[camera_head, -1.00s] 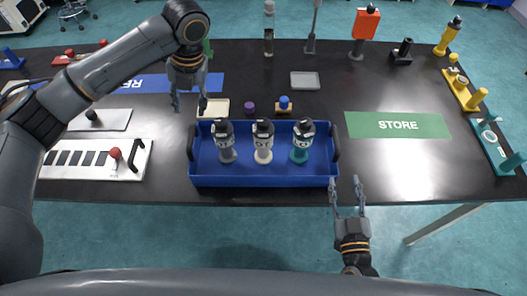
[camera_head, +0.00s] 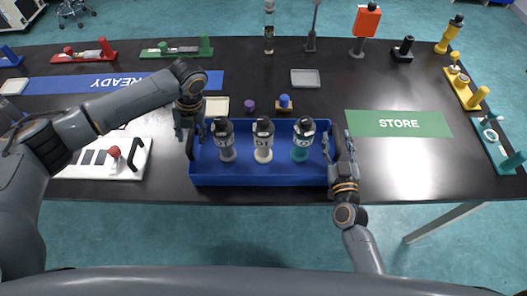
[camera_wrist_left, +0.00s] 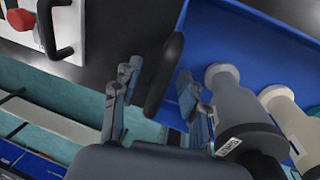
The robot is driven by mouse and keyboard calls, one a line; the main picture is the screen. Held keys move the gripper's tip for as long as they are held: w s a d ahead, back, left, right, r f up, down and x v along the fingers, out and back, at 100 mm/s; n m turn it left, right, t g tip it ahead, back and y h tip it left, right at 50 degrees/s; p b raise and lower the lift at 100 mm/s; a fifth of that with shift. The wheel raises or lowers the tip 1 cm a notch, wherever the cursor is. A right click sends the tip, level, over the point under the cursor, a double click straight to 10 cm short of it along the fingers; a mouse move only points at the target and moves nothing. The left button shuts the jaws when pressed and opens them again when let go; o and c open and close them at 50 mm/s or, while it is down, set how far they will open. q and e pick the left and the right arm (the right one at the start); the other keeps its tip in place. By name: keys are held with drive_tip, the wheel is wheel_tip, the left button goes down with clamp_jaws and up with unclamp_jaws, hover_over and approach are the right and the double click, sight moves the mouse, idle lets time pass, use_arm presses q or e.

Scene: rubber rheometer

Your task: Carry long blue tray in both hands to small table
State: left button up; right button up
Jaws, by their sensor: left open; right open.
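The long blue tray (camera_head: 262,180) lies on the black table near its front edge, with a black handle at each end. Three bottles stand in it: a grey one (camera_head: 227,150), a white one (camera_head: 263,152) and a teal one (camera_head: 301,152). My left gripper (camera_head: 189,138) is open at the tray's left handle; in the left wrist view the handle (camera_wrist_left: 165,75) lies between the fingers (camera_wrist_left: 160,105). My right gripper (camera_head: 337,140) is open at the tray's right handle, which it mostly hides. I cannot tell whether either touches its handle. The small table cannot be made out.
A white panel with a red knob (camera_head: 114,152) lies left of the tray. A green STORE mat (camera_head: 398,124) lies to the right and a blue READY mat (camera_head: 60,84) at the back left. Small pots and a grey dish (camera_head: 305,79) are behind the tray.

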use_arm(q)
clamp_jaws()
use_arm(e)
clamp_jaws()
